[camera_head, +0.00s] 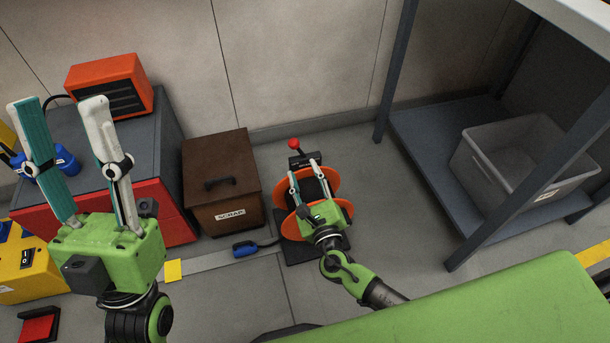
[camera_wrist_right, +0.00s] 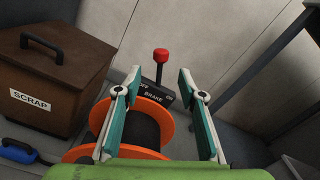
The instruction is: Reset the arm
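My left gripper (camera_head: 68,128) is open and empty at the left of the head view, its two fingers pointing up and wide apart. My right gripper (camera_head: 308,176) is over the orange spool in the middle of the head view. In the right wrist view, the right gripper (camera_wrist_right: 160,85) is open, with nothing between its pads. The orange spool (camera_head: 340,209) has a dark core and sits behind the right gripper. Behind it is a lever with a red knob (camera_head: 294,144), which also shows upright in the right wrist view (camera_wrist_right: 161,55), above a black plate marked BRAKE (camera_wrist_right: 153,97).
A brown SCRAP box (camera_head: 220,170) stands left of the spool. A blue-handled tool (camera_head: 245,249) lies on the floor nearby. A grey bin (camera_head: 520,165) sits on a shelf at the right. An orange heater-like box (camera_head: 110,85) stands on the red cabinet (camera_head: 165,212).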

